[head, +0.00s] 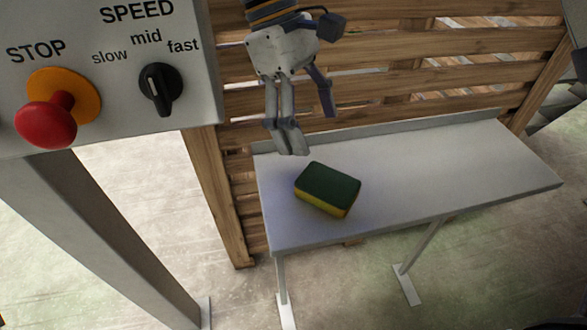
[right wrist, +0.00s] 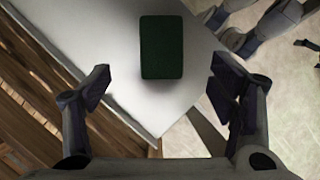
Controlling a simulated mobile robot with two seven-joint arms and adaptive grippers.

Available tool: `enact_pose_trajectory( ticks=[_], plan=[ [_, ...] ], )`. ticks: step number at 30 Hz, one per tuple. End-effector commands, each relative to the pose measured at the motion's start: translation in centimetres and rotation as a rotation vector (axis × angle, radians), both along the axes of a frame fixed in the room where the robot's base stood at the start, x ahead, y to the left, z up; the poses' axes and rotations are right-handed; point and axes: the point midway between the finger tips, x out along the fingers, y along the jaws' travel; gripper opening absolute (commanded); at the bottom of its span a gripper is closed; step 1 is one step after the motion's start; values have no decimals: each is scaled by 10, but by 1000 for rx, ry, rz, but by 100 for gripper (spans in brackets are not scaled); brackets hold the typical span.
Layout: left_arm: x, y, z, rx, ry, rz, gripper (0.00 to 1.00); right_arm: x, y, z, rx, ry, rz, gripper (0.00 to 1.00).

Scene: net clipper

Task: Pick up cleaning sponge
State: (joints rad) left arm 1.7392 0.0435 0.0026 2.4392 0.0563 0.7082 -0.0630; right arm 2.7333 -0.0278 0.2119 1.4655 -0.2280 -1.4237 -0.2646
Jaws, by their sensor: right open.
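The cleaning sponge (head: 328,188) is yellow with a dark green top and lies flat, green side up, on the left part of a light grey table (head: 430,172). In the right wrist view the sponge (right wrist: 162,47) shows its green face at the upper middle, beyond the fingertips. My right gripper (head: 308,128) is above the table, up and to the left of the sponge in the head view, pointing down. It is open and empty, and its fingers (right wrist: 155,92) stand wide apart in the right wrist view. My left gripper is not in view.
A slatted wooden wall (head: 400,65) stands behind the table, with a wooden post (head: 215,190) at its left. A grey control panel (head: 205,70) with a red stop button (head: 47,120) and a black speed knob (head: 160,88) is at the upper left. The table's right half is clear.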

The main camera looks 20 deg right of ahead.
Motion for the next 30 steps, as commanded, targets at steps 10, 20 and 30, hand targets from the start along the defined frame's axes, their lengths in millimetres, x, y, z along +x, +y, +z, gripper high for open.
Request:
enact_pose_trajectory(
  ticks=[10, 20, 30],
  plan=[
    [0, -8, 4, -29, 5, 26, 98, -7, -3, -30, -7, -36, 2, 78],
    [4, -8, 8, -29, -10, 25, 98, -32, -11, -76, -7, -37, 3, 78],
    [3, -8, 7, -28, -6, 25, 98, -38, -15, -98, -6, -41, 2, 78]
  ],
)
